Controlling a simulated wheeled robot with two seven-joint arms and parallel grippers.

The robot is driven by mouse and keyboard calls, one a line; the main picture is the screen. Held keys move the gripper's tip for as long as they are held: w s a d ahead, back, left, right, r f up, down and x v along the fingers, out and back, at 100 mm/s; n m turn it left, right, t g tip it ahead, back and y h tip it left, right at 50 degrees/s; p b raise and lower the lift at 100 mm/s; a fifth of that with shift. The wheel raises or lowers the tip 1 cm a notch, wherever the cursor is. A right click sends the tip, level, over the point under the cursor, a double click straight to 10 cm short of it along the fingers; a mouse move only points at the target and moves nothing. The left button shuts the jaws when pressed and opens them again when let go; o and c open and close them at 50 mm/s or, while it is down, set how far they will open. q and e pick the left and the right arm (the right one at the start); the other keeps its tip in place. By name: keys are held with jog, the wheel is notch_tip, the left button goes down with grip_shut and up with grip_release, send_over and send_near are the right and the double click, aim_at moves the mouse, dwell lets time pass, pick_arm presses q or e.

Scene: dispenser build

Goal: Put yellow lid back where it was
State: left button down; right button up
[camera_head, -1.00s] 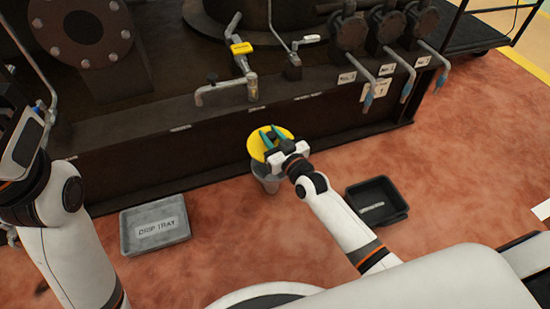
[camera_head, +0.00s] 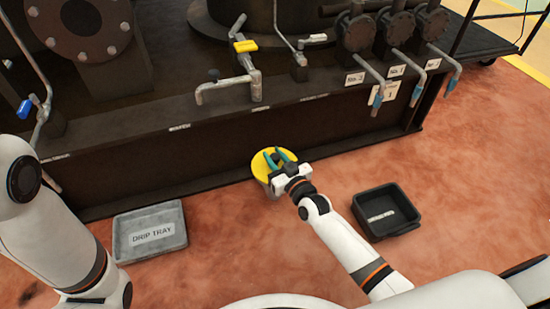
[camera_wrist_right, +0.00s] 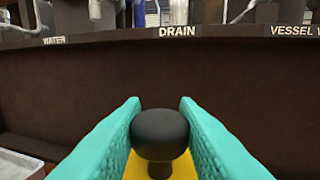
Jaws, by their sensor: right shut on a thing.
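The yellow lid (camera_head: 261,168) is a round disc with a black knob (camera_wrist_right: 160,128) on top. It is on or just above a grey bucket, mostly hidden beneath it, on the floor by the dark machine base; I cannot tell whether the lid touches the rim. My right gripper (camera_head: 279,156) has its teal fingers on both sides of the knob and is shut on it. In the right wrist view the knob sits between the two fingers (camera_wrist_right: 160,130), with a little yellow lid below. My left arm shows at the left, but its gripper is out of view.
A grey drip tray (camera_head: 176,216) lies on the floor at the left. A black tray (camera_head: 407,222) lies to the right of my right forearm. The machine base (camera_head: 200,160) with pipes and valves stands behind the lid.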

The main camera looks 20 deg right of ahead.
jog(key=shift+f, duration=0.3)
jog(key=o, duration=1)
